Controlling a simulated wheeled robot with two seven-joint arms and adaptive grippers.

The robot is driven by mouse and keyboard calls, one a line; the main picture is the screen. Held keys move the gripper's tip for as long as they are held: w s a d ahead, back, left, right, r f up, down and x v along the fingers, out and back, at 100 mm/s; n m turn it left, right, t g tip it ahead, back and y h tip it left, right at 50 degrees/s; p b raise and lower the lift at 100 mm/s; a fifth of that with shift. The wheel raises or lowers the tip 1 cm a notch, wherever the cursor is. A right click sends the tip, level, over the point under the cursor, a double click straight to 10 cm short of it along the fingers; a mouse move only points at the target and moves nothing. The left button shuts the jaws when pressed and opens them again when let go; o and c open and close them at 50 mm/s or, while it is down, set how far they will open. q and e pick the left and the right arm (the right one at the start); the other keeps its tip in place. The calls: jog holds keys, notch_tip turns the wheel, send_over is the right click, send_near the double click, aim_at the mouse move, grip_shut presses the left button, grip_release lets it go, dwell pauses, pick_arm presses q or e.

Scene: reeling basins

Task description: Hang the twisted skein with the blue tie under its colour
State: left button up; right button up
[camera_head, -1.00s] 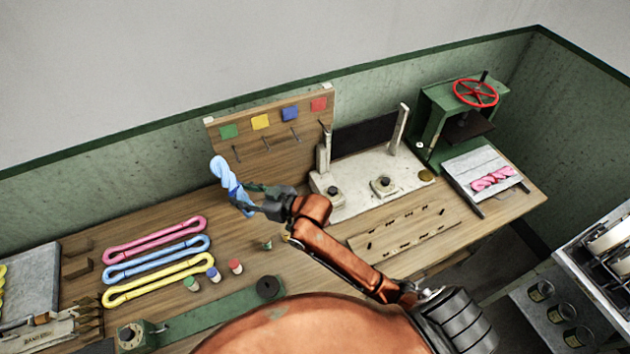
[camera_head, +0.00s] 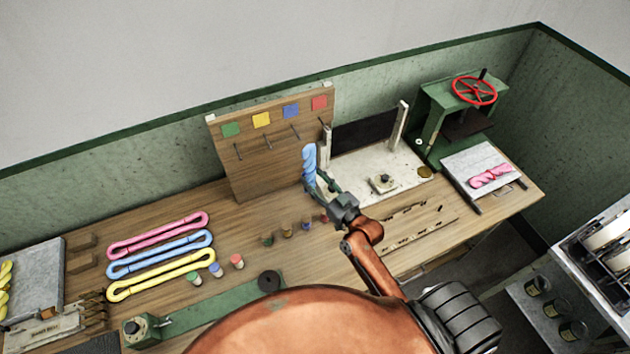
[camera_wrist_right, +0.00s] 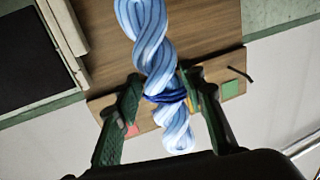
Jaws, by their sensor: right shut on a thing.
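My right gripper (camera_head: 318,186) is shut on a light blue twisted skein (camera_head: 309,158). The skein stands upright in front of the lower right of the wooden board (camera_head: 262,175). In the right wrist view the fingers lie either side of the skein (camera_wrist_right: 150,40) at its dark blue tie (camera_wrist_right: 165,97). The board has green (camera_head: 230,129), yellow (camera_head: 261,120), blue (camera_head: 291,111) and red (camera_head: 320,102) squares, with a thin peg under each. The blue square's peg (camera_head: 295,132) is bare, up and left of the skein. My left gripper is out of view.
Pink (camera_head: 158,235), blue (camera_head: 160,252) and yellow (camera_head: 160,275) looped skeins lie on the table at left. Several small pots (camera_head: 237,262) stand near the middle. A pale basin block (camera_head: 350,180) and a green press (camera_head: 432,125) stand at right.

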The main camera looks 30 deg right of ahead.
jog(key=w+f+b, duration=0.1)
jog(key=w+b, duration=0.3)
jog(key=w, duration=0.7)
jog(key=shift+d+f, duration=0.25)
jog(key=shift+f, duration=0.1)
dwell(1.0)
jog(key=shift+w, duration=0.15)
dwell(0.4)
jog(key=o, duration=1.2)
jog(key=shift+o, duration=0.2)
jog(key=s+d, duration=0.2)
jog(key=s, duration=0.9)
jog(key=shift+s, duration=0.4)
